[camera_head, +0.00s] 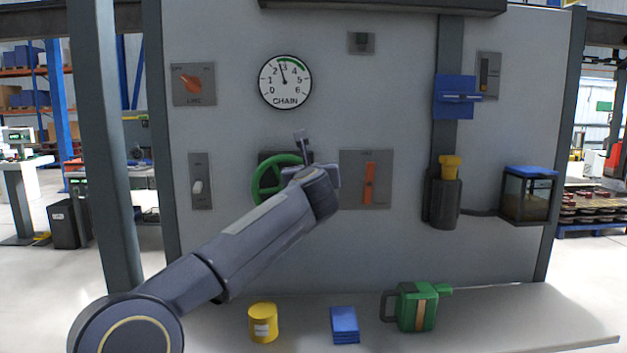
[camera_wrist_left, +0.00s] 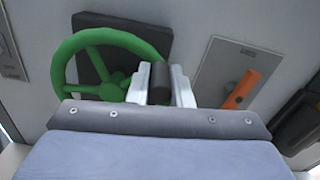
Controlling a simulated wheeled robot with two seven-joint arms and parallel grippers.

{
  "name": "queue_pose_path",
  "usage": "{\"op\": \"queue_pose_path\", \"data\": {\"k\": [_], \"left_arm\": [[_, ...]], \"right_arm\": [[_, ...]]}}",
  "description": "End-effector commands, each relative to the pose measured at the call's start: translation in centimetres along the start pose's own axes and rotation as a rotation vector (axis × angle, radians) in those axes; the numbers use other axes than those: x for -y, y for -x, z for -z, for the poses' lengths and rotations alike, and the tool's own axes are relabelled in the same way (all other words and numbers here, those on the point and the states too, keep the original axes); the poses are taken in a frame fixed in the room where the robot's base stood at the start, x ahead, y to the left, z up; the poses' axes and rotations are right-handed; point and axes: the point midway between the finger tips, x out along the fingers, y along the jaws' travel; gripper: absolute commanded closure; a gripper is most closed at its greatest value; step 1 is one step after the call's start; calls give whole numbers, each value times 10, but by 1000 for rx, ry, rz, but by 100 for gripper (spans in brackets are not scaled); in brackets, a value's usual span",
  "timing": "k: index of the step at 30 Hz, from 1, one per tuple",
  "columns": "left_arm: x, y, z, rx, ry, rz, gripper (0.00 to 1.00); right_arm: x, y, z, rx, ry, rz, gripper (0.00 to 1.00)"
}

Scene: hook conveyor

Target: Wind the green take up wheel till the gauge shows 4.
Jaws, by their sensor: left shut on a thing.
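The green take-up wheel (camera_head: 258,182) is mounted on the wall panel, partly covered by my left gripper. It also shows in the left wrist view (camera_wrist_left: 68,62), with a dark knob (camera_wrist_left: 161,83) at its right side. My left gripper (camera_wrist_left: 160,88) is shut on this knob, one pale finger on each side. In the head view my left gripper (camera_head: 301,160) covers the wheel's right side. The round white chain gauge (camera_head: 285,82) hangs above the wheel. Its needle points just left of the 3, and a green band runs along its upper right rim. My right gripper is out of view.
An orange-handled lever plate (camera_head: 380,180) is close right of the wheel. A white toggle switch (camera_head: 198,187) is left of it, and an orange rotary switch (camera_head: 190,83) above left. A yellow tin (camera_head: 263,322), blue pads (camera_head: 344,324) and a green can (camera_head: 416,307) stand on the shelf below.

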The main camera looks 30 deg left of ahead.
Motion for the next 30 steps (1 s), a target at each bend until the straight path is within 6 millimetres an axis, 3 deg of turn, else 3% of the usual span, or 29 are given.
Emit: {"op": "queue_pose_path", "data": {"k": [10,26,27,30], "left_arm": [[-7,0,-6,-2,137,0,100],[-8,0,-8,-2,157,0,100],[-8,0,-8,-2,157,0,77],[-8,0,-8,-2,156,0,64]], "right_arm": [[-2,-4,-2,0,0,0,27],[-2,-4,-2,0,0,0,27],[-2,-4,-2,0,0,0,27],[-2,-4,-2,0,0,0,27]]}}
